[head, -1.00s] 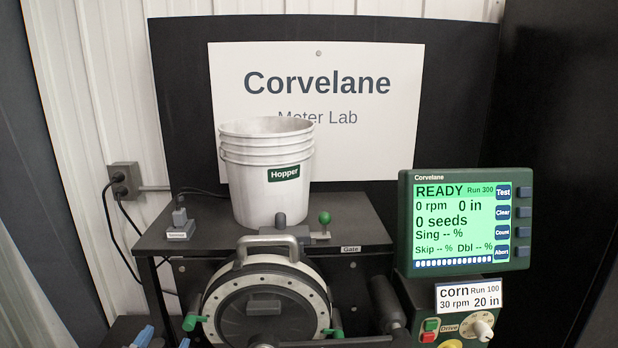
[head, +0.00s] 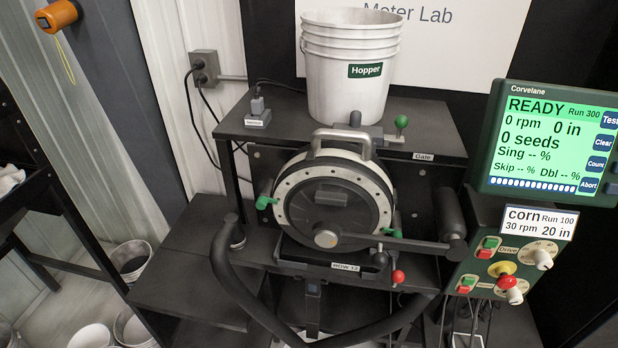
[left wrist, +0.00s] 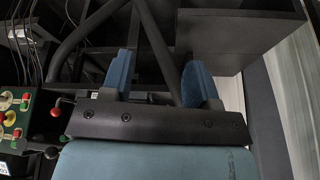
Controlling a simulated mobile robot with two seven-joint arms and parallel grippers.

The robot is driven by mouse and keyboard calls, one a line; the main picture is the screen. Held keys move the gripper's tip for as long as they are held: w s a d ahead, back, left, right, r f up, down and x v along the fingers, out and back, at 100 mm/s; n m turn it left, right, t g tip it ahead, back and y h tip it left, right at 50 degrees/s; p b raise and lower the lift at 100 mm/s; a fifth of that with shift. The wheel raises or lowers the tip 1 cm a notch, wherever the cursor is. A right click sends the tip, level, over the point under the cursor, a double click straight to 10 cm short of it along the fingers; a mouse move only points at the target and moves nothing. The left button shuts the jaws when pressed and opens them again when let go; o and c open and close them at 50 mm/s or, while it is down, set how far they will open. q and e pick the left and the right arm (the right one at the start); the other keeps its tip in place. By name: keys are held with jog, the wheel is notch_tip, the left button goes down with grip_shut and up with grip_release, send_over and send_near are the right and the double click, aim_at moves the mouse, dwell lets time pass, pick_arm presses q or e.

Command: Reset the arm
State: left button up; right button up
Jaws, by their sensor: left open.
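My left gripper (left wrist: 160,82) shows in the left wrist view with its two blue fingers apart and nothing between them. Dark stand tubes and a dark shelf box (left wrist: 240,35) lie beyond the fingers. Neither gripper shows in the head view. The seed meter (head: 332,203), a round dark disc with a pale rim and a handle on top, sits on the dark stand. The white hopper bucket (head: 348,85) stands on the shelf above it. My right gripper is not in either view.
The monitor (head: 545,150) reads READY, 0 rpm and 0 seeds. The control panel (head: 503,262) with knobs and switches is below it. A curved black tube (head: 245,292) crosses in front of the stand. White buckets (head: 130,262) are at the lower left.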

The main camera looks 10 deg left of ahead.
pick_arm(q)
jog(key=w+d+f+t+h+p, duration=0.2)
jog(key=w+d+f+t+p, duration=0.2)
jog(key=d+t+p, duration=0.1)
jog(key=shift+w+d+f+m+t+h+p, duration=0.2)
jog(key=shift+d+f+m+t+h+p, duration=0.15)
jog(key=shift+t+p, duration=0.45)
